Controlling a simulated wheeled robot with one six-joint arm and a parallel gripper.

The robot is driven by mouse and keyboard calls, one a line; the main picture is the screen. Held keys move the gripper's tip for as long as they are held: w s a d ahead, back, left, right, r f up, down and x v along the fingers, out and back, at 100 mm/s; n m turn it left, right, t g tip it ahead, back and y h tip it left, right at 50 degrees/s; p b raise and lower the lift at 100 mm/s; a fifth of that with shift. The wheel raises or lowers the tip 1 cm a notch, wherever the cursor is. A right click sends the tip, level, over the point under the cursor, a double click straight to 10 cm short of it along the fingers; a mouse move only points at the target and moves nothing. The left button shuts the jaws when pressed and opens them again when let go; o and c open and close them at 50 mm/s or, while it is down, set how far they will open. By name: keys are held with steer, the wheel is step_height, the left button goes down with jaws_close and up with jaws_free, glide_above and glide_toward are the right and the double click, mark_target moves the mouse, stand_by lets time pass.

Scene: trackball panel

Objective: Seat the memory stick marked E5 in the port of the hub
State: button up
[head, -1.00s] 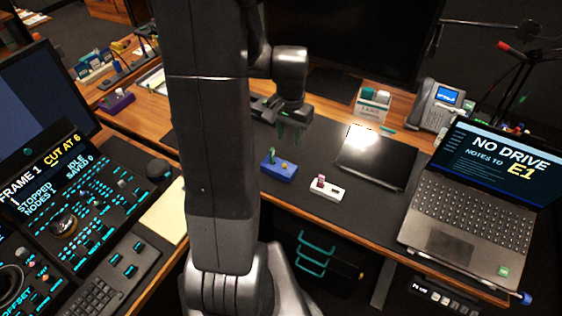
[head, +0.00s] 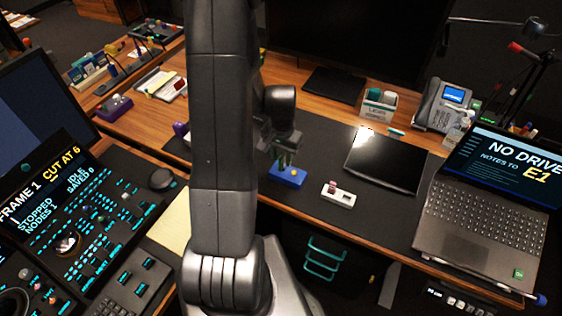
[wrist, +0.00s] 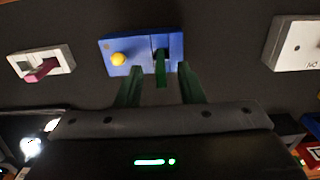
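A blue block (head: 288,176) with a yellow knob lies on the dark desk mat. A green stick (wrist: 161,66) stands in its slot in the wrist view. My gripper (head: 287,157) is over the blue block. In the wrist view its two green fingers (wrist: 160,84) are apart, one on each side of the green stick, with gaps showing. A white block (head: 339,195) with a red-pink stick (wrist: 43,70) and an open slot lies to the right of the blue block in the head view. No E5 mark is readable, and I cannot tell which block is the hub.
A laptop (head: 480,215) reading "NO DRIVE, NOTES TO E1" stands at right. A dark flat tablet (head: 386,160), a caddy (head: 378,104) and a phone (head: 446,106) are behind. A control panel (head: 75,215) is at left. A white block (wrist: 293,43) shows right in the wrist view.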

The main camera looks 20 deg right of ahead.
steer(key=shift+a+f, duration=0.1)
steer(key=shift+f, duration=1.35)
jaws_close()
steer(key=shift+r, duration=0.15)
